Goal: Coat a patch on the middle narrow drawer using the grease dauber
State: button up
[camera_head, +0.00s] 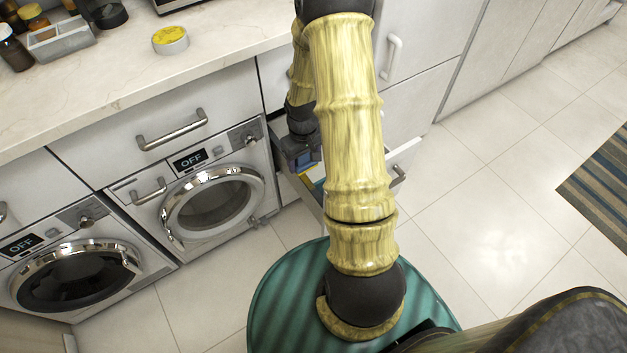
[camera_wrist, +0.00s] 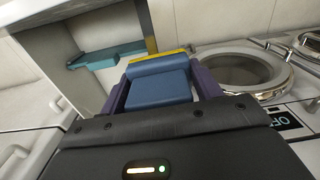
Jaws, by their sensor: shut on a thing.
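My gripper (camera_wrist: 160,88) has purple fingers and is shut on a blue block-like thing with a yellow edge, which I take to be the grease dauber (camera_wrist: 160,86). In the head view my gripper (camera_head: 304,158) is small, beside the cabinet, partly behind my arm. A narrow drawer stands pulled out there; its front (camera_head: 404,160) with a dark handle shows right of my arm. Its inside (camera_wrist: 88,35) shows in the wrist view, beyond and left of the dauber. I cannot tell whether the dauber touches the drawer. No coated patch can be made out.
Two front-loading washers, the nearer one (camera_head: 212,203) and another (camera_head: 75,272), stand left of the drawer. A teal bar (camera_wrist: 107,55) shows by the drawer. The counter (camera_head: 110,82) bears a yellow-topped tin (camera_head: 170,40), a grey caddy (camera_head: 60,42) and jars.

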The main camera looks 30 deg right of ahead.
jog(key=f+b, duration=0.1)
jog(key=s+d+f+b, duration=0.1)
jog(key=f+b, duration=0.1)
jog(key=d+f+b, duration=0.1)
jog(key=f+b, duration=0.1)
jog(key=shift+s, duration=0.15)
